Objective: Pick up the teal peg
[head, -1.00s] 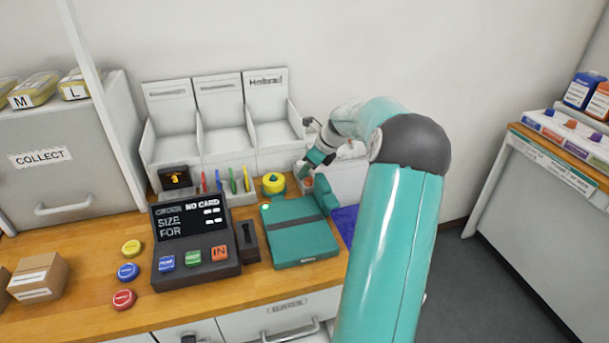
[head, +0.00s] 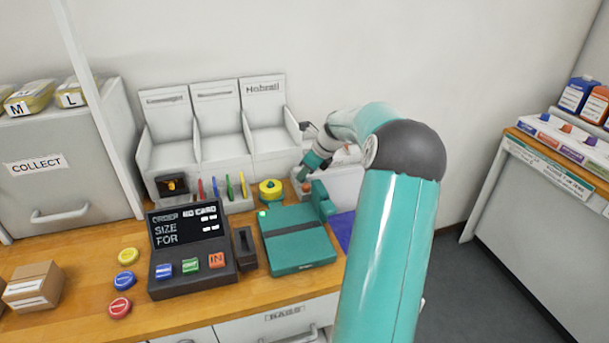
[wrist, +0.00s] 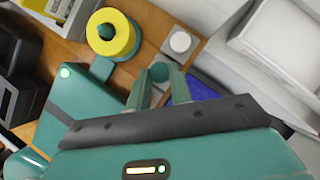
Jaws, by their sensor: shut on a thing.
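The teal peg (wrist: 160,72) shows as a round teal end between my fingertips in the wrist view. My gripper (wrist: 160,82) is shut on it, with one finger on each side. In the head view, my gripper (head: 304,172) is at the back right of the wooden counter, beside the yellow ring and behind the teal flat device. The peg is hard to make out there, and its lower end is hidden. I cannot tell whether it touches anything below.
A yellow ring on a teal post (head: 271,189) stands close to my gripper's left. The teal device (head: 298,247) lies in front. A dark order terminal (head: 190,255), upright pens (head: 229,187) and white bins (head: 219,127) are further left. A white round cap (wrist: 180,41) sits near my fingers.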

